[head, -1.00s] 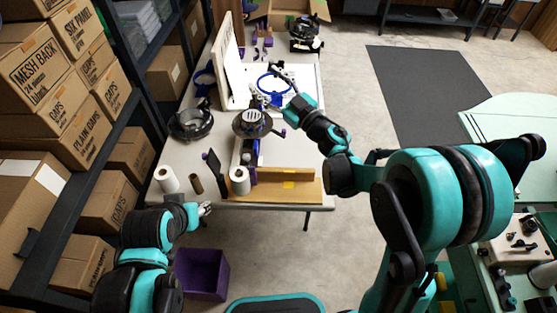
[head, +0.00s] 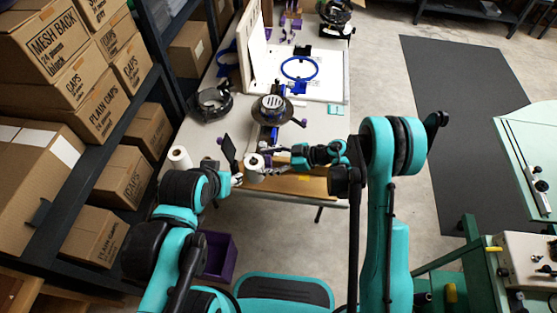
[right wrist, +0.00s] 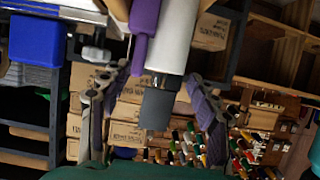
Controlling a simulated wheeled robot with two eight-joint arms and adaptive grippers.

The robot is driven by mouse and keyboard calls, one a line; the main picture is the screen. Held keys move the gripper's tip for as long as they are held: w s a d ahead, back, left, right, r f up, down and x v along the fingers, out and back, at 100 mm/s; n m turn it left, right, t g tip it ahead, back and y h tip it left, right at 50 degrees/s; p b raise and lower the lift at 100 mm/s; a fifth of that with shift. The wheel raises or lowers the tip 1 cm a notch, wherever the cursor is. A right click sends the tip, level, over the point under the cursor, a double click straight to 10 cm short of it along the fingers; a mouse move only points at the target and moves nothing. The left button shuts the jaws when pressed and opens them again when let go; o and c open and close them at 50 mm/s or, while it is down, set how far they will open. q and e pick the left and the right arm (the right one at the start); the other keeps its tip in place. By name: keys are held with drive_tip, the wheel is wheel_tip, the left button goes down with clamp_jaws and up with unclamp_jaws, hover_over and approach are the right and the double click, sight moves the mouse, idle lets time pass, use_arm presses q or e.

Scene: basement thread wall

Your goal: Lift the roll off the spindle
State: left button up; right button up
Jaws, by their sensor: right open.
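A white roll (head: 254,167) stands upright near the front edge of the table, and it also shows in the right wrist view (right wrist: 176,38). In that view a dark grey cylinder (right wrist: 158,108), seemingly the spindle end, sticks out of the roll between my fingers. My right gripper (head: 272,160) is open at the right side of the roll; its spread fingers (right wrist: 152,97) frame the cylinder, and I cannot tell whether they touch it. My left gripper (head: 237,180) is just left of the roll, with its fingers too small to read.
A second white roll (head: 179,157) stands on the table's left. A black panel (head: 228,147) and a round machine head (head: 271,108) stand close behind the roll. A blue hoop (head: 300,68) lies farther back. Shelves with boxes (head: 127,179) line the left; a purple bin (head: 218,255) is below.

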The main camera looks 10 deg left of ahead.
sight(256, 162)
drive_tip(key=b+x, duration=0.1)
drive_tip(key=x, duration=0.5)
drive_tip(key=shift+a, duration=0.2)
drive_tip(key=c, duration=1)
drive_tip(key=shift+r+p, duration=3.65)
drive_tip(key=shift+r, duration=3.25)
wheel_tip(256, 162, up, 4)
drive_tip(key=shift+p, duration=1)
drive_tip(key=shift+d, duration=0.1)
